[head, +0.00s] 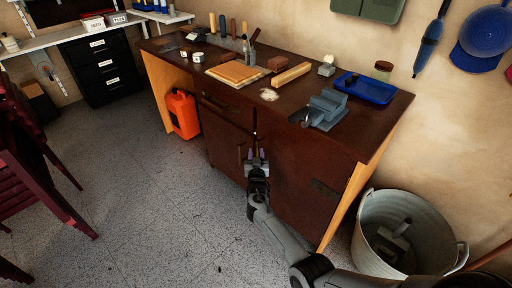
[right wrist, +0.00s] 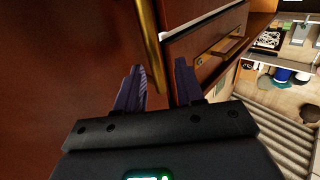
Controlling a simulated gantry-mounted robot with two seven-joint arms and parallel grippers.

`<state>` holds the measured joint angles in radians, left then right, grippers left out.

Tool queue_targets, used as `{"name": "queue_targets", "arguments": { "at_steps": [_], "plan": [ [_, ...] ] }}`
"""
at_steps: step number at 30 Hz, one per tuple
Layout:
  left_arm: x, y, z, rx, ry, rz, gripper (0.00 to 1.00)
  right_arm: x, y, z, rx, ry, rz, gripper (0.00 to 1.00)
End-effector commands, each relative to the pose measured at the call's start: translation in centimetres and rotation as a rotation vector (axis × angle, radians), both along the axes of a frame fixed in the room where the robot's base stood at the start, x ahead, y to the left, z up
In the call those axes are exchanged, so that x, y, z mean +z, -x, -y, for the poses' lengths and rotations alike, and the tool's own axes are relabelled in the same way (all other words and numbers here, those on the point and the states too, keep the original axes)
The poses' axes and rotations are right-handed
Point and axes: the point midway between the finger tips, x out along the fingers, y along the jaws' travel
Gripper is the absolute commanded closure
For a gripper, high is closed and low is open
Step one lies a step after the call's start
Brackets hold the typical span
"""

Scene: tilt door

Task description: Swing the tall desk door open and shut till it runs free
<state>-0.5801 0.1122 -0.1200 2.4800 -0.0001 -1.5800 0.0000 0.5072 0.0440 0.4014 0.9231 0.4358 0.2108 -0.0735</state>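The tall desk door (head: 305,180) is a dark reddish-brown panel at the front right of the desk; it looks shut or nearly so. It fills the left of the right wrist view (right wrist: 60,70). Its long brass handle (right wrist: 148,45) runs down between the fingers of my right gripper (right wrist: 158,68). The two fingers stand apart on either side of the handle, with a gap showing; I cannot tell whether either touches it. In the head view my right gripper (head: 256,154) is in front of the desk by the door's inner edge. My left gripper is not in view.
The desk top (head: 225,101) bears a vise (head: 322,108), a blue tray (head: 367,88) and boards. A drawer (head: 227,105) and another door handle (head: 240,155) are left of my gripper. A metal tub (head: 366,225) stands right of the desk.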

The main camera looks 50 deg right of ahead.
Motion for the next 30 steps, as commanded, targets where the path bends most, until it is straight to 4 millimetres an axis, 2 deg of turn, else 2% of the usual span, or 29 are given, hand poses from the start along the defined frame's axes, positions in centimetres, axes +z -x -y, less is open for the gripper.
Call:
{"name": "queue_targets", "arguments": {
  "at_steps": [1,3,12,18,30],
  "plan": [
    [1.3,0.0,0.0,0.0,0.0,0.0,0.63,0.4,0.7,-0.9,0.002,-0.001,-0.003,0.62],
    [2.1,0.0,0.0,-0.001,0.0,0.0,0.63,0.5,1.7,-1.8,0.002,-0.002,-0.002,0.62],
    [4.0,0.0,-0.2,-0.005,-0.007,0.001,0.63,0.2,4.4,-4.7,0.002,-0.001,-0.001,0.62],
    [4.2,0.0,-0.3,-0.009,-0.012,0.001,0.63,0.1,5.1,-5.2,0.001,0.0,0.0,0.62],
    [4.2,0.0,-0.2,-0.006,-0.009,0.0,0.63,0.0,5.1,-5.3,0.001,0.0,0.0,0.62]
  ]
}}
